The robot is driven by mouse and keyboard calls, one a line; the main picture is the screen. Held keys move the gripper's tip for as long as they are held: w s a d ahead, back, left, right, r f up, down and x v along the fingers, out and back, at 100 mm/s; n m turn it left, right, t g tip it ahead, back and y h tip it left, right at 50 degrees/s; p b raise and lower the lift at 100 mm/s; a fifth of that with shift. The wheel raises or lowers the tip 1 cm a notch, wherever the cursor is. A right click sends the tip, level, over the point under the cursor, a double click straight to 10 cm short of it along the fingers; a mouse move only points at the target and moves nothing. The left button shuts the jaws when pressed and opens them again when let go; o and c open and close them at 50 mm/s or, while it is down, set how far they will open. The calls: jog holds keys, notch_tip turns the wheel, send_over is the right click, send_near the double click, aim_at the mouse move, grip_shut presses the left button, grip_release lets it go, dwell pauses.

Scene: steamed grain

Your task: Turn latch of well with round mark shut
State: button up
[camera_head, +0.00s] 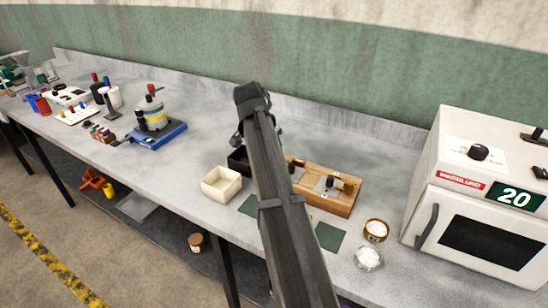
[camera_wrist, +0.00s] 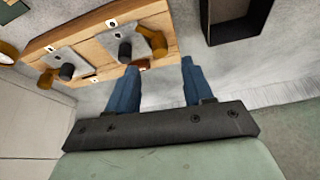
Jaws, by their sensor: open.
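A wooden block (camera_head: 338,203) lies on the bench, partly behind my arm; it also fills the upper left of the wrist view (camera_wrist: 90,50). It carries two grey metal plates, each with a black knob and a brass latch. One brass latch (camera_wrist: 153,41) and its knob (camera_wrist: 125,50) are nearer my gripper; the other latch (camera_wrist: 47,79) and knob (camera_wrist: 67,71) are farther left. Small white tags sit along the block's edges; one (camera_wrist: 111,22) seems to bear a dark dot, but the marks are too small to tell surely.
A black open box (camera_wrist: 236,25) is right of the block in the wrist view. A cream box (camera_head: 221,185), green mats (camera_head: 329,236) and two small bowls of white stuff (camera_head: 376,230) (camera_head: 368,258) lie around. A white oven (camera_head: 480,190) showing 20 stands at right.

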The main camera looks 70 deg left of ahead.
jog(key=x, duration=0.6)
jog(key=shift+w+f, duration=0.15)
jog(key=shift+f, duration=0.15)
jog(key=shift+c, duration=0.4)
grip_shut()
